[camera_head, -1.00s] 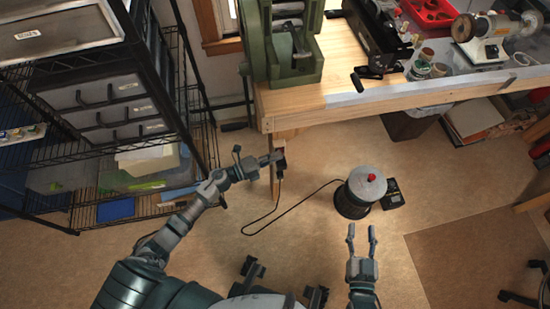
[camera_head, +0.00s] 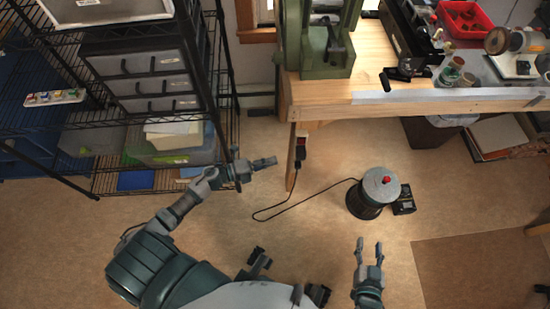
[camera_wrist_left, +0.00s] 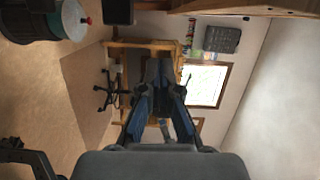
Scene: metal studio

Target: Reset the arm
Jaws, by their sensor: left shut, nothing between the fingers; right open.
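My left gripper (camera_head: 264,163) is shut and empty, in the gap between the wire shelf and the bench leg. It is apart from the black power outlet (camera_head: 301,149) on the bench leg (camera_head: 292,170). In the left wrist view the left gripper's fingers (camera_wrist_left: 159,66) come together with nothing between them. My right gripper (camera_head: 369,243) is open and empty, above the floor below the grey canister (camera_head: 381,186) with a red knob. The canister also shows in the left wrist view (camera_wrist_left: 74,18), at the upper left.
A black cable (camera_head: 300,204) runs over the floor from the outlet to the canister. A small black box (camera_head: 404,203) lies beside the canister. The wire shelf (camera_head: 233,110) stands left, the wooden workbench (camera_head: 335,105) at the back.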

